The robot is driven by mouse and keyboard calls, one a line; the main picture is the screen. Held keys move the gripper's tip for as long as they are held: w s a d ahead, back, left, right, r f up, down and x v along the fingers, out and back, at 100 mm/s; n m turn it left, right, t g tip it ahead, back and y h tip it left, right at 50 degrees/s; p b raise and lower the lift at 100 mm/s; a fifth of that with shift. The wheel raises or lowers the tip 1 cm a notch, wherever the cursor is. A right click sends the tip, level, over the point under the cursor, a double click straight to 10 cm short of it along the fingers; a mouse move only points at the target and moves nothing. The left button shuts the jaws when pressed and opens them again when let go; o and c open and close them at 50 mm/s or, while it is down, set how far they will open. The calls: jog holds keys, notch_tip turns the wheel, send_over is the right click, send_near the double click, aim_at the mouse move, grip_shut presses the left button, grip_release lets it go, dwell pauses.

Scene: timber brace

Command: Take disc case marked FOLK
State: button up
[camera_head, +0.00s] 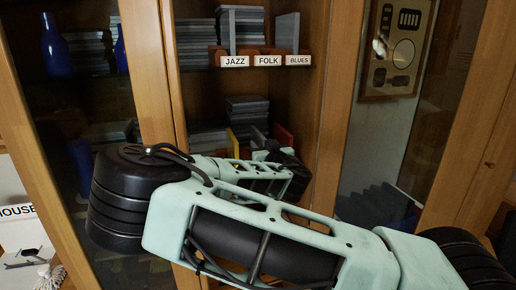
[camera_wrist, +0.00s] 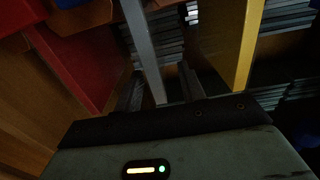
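A FOLK label (camera_head: 268,60) is on a wooden holder on the upper shelf, between the JAZZ and BLUES labels. My gripper (camera_wrist: 161,80) is at the lower shelf, mostly hidden behind my arm in the head view. In the wrist view its two dark fingers are apart, on either side of a thin upright grey case (camera_wrist: 146,48). No marking on this case is readable.
A yellow panel (camera_wrist: 244,45) stands close right of my fingers and a red one (camera_wrist: 85,60) to the left. Stacked dark cases (camera_head: 247,105) fill shelf space behind. A glass door (camera_head: 395,110) is at right, and blue bottles (camera_head: 54,47) are at left.

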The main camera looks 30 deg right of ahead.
aim_at(256, 136)
jog(key=shift+p+x, duration=0.6)
jog(key=shift+x, duration=1.15)
jog(key=shift+d, duration=0.15)
grip_shut()
